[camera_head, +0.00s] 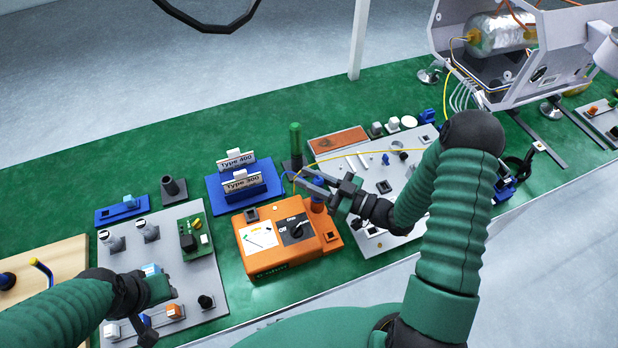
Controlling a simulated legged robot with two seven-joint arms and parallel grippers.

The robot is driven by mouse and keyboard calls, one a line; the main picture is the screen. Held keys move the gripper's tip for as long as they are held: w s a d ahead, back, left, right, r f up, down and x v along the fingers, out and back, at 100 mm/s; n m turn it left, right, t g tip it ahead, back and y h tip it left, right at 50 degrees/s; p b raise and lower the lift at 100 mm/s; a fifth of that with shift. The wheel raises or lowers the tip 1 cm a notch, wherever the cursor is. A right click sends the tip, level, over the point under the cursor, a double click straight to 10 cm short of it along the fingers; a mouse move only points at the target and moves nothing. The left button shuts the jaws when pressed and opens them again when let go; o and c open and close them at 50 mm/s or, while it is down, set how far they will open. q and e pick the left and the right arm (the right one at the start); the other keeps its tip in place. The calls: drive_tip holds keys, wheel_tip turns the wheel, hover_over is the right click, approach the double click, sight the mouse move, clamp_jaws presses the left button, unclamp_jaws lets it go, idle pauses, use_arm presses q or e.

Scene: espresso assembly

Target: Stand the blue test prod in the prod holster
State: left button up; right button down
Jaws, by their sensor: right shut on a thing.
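The blue test prod (318,184) is upright at the right end of the orange tester box (272,262). An orange collar-like part shows just below it. My right gripper (314,187) is shut on the prod, and its fingers hide part of it. I cannot tell whether the prod's lower end is seated or just above the box.
A green cylinder (295,138) stands behind the tester. A blue stand with Type 400 and Type 300 labels (243,184) is behind-left. A thin yellow cable (375,149) runs rightward from near my right gripper. Grey boards with small parts (206,268) flank the tester.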

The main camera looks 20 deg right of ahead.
idle(0.3)
drive_tip(key=c, duration=1.1)
unclamp_jaws()
